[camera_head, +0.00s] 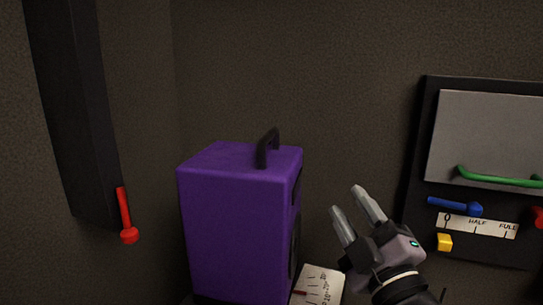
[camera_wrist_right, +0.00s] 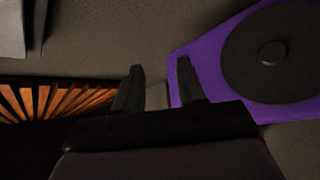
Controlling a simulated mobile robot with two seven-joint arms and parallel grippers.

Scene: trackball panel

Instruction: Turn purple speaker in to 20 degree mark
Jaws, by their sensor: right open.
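The purple speaker (camera_head: 235,225) stands upright at the middle of the head view, with a black handle (camera_head: 267,148) on top. Its dark speaker front is turned to the right and shows only as a narrow strip. A white scale card (camera_head: 321,285) with degree marks lies at its lower right; a small red pointer is by it. My right gripper (camera_head: 350,199) is open and empty, to the right of the speaker and apart from it. In the right wrist view, the open fingers (camera_wrist_right: 159,82) show beside the purple front with its round black cone (camera_wrist_right: 272,50). My left gripper is not in view.
A wall panel at the right has a green handle (camera_head: 500,178), a blue lever (camera_head: 455,206), a HALF/FULL scale and a yellow block (camera_head: 444,242). A dark post with a red lever (camera_head: 126,215) stands at the left. Bare wall lies behind the speaker.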

